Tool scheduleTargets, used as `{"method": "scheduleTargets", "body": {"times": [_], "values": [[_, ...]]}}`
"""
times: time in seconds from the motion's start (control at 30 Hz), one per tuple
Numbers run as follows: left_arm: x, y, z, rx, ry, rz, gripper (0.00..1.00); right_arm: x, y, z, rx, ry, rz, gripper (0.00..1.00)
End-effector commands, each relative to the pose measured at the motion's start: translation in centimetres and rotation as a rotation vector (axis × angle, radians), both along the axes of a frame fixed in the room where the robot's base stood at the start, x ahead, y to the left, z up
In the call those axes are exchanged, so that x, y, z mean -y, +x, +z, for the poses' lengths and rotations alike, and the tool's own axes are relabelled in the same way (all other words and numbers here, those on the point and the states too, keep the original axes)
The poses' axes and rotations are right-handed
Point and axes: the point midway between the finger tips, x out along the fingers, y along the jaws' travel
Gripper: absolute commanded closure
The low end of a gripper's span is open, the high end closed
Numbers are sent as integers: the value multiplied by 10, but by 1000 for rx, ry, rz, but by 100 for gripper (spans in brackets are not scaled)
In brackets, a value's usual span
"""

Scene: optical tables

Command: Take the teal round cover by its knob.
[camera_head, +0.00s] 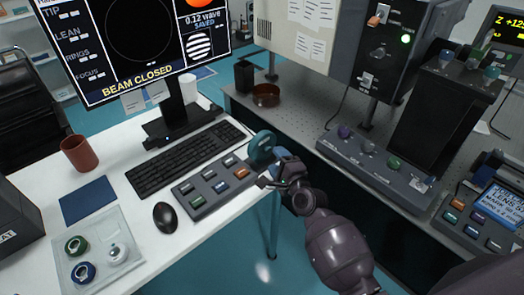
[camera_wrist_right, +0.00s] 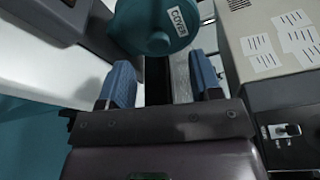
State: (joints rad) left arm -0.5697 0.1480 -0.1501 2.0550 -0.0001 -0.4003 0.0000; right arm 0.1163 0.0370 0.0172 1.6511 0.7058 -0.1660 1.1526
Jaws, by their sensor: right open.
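The teal round cover (camera_head: 261,146) is at the right end of the white desk, just beyond my right gripper (camera_head: 274,170) in the head view. In the right wrist view the cover (camera_wrist_right: 145,18) is at the top, with a white "COVER" label on it. A small round teal knob (camera_wrist_right: 158,43) shows at its lower edge. My right gripper (camera_wrist_right: 164,82) is open, its two blue pads apart on either side of a line to the knob. Nothing is held between them. I cannot tell whether the pads reach the knob. My left gripper is not in view.
A button box (camera_head: 212,187), a keyboard (camera_head: 187,158) and a mouse (camera_head: 165,217) lie left of the cover. A clear tray (camera_head: 99,285) with small round parts is at the front left. A knobbed control panel (camera_head: 375,172) stands on the optical table to the right.

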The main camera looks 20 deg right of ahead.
Motion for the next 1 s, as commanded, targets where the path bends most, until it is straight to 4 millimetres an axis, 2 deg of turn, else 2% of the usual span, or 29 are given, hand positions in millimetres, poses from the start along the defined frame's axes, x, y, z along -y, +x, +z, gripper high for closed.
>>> {"method": "scheduleTargets", "body": {"times": [0.1, 0.23, 0.6, 0.9, 1.0], "values": [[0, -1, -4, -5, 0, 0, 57, -1, 17, -6, -2, 0, 1, 42], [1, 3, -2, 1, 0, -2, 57, -3, 30, -6, -1, 0, 0, 42], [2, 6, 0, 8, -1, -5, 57, -3, 36, -5, 0, 0, -1, 43], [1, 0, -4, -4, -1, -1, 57, -3, 36, -5, -1, -1, -1, 89], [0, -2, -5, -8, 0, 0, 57, -3, 36, -4, 1, -1, 0, 100]]}}
